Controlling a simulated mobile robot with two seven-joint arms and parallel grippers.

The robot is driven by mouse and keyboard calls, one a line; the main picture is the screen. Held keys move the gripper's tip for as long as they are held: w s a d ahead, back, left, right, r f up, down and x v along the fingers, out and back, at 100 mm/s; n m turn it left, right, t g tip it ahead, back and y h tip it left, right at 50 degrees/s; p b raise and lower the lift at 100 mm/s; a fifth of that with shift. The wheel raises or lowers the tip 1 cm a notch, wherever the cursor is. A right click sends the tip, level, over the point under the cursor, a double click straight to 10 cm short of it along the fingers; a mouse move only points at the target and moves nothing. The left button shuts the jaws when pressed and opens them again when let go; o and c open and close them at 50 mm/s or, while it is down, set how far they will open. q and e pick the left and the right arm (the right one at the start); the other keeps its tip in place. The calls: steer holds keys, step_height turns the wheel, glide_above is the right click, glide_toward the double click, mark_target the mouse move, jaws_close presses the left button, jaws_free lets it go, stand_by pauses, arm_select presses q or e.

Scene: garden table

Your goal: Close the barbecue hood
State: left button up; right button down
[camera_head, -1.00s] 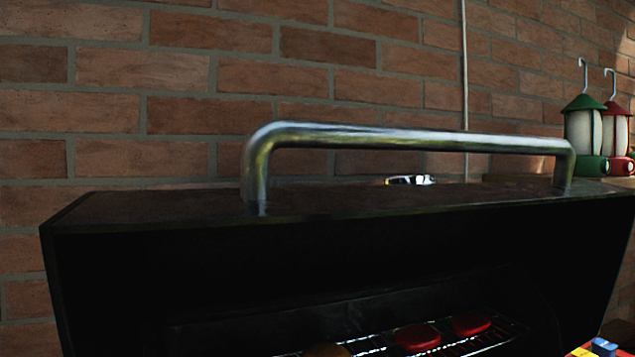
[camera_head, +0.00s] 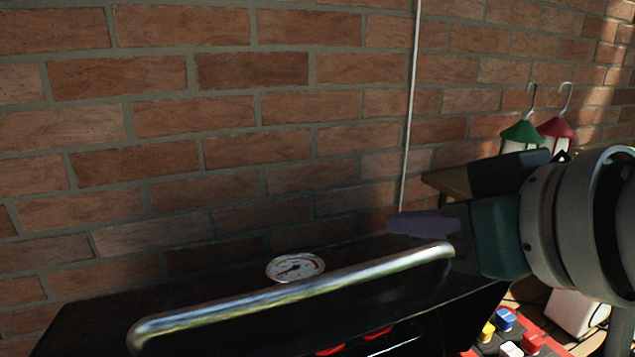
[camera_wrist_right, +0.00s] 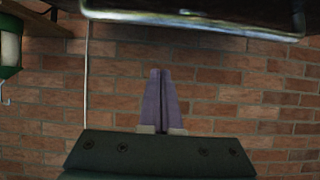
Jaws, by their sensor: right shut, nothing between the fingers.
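The black barbecue hood (camera_head: 110,312) fills the bottom of the head view and stands at least partly open, with red food (camera_head: 378,332) showing beneath the handle. Its silver handle (camera_head: 300,293) runs slanting across the front, and a round dial (camera_head: 295,267) sits behind it. My right gripper (camera_head: 392,223) reaches in from the right, its purple fingers shut and empty, just behind and above the handle's right end. In the right wrist view the shut fingers (camera_wrist_right: 160,74) point towards the handle (camera_wrist_right: 190,19), with a visible gap between. My left gripper is out of view.
A brick wall (camera_head: 250,120) with a thin vertical pipe (camera_head: 410,120) stands behind the hood. A green lantern (camera_head: 522,132) and a red lantern (camera_head: 557,130) are at the right. A tray with colourful items (camera_head: 505,320) lies at lower right.

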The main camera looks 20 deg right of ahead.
steer(key=p, duration=0.2)
glide_above(370, 268)
steer(key=w, duration=0.3)
step_height(370, 268, down, 4)
steer(key=shift+s+f+p, duration=0.6)
steer(key=shift+s+f, duration=0.4)
steer(key=shift+s, duration=0.05)
steer(key=shift+s+f, duration=0.4)
steer(key=shift+f, duration=0.15)
